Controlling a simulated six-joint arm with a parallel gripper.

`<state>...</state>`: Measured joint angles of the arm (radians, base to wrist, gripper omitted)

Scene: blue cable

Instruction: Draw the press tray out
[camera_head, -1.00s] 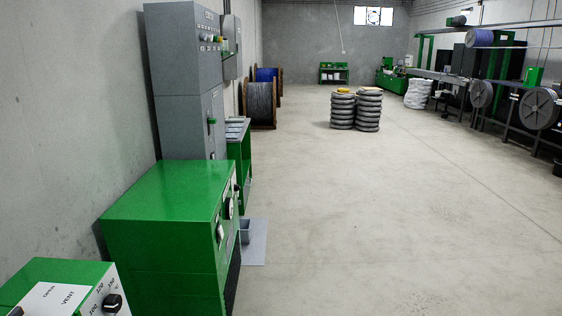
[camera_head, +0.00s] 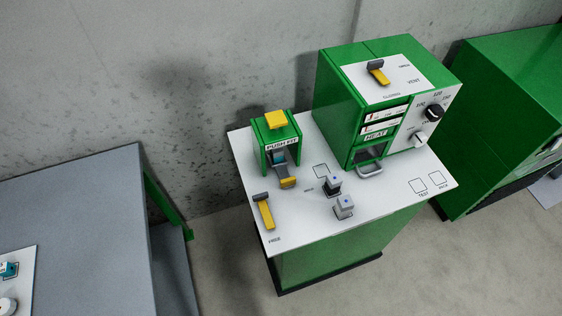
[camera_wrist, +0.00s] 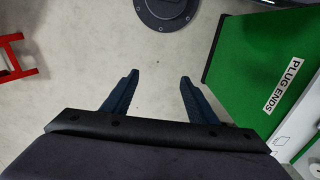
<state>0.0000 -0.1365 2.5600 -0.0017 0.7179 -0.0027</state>
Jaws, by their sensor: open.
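The green press (camera_head: 267,136) labelled PUSH FIT, with a yellow block (camera_head: 276,119) on top, stands on the white top of a green bench. Its grey tray (camera_head: 282,172) shows at the front opening, with a yellow handle (camera_head: 288,183) at its outer end. Something blue (camera_head: 278,157) is inside the press opening, too small to make out. My gripper (camera_wrist: 158,88) shows only in the wrist view. Its two dark fingers are wide apart with nothing between them, above bare floor. The press and tray are not in the wrist view.
On the bench (camera_head: 390,205), a green heater box (camera_head: 337,107) stands right of the press, a yellow-handled lever (camera_head: 265,213) lies front left, and two grey blocks stand in the middle. A grey table (camera_head: 75,215) is at left. The wrist view shows a green PLUG ENDS panel (camera_wrist: 250,65).

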